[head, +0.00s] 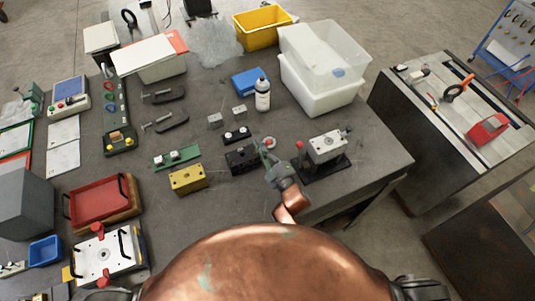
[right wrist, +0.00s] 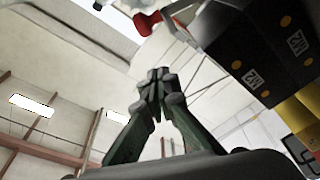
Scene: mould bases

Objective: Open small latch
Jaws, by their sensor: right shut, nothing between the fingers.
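A black mould block (head: 241,159) stands on the table near its front edge, with a smaller dark block (head: 236,135) behind it. In the right wrist view the black block (right wrist: 255,45) fills the upper right, and a red-tipped metal lever (right wrist: 147,20), possibly the small latch, sticks out beside it. My right gripper (head: 262,150) is just right of the black block, fingers shut with nothing between them. Its closed fingertips (right wrist: 158,78) are below the red tip in the wrist picture; contact cannot be told. My left gripper is not in view.
A grey mould block (head: 326,147) on a black base with a red knob (head: 300,146) stands right of my right gripper. A yellow block (head: 188,179) lies to the left. A white bottle (head: 262,95) and clear bins (head: 322,85) stand behind.

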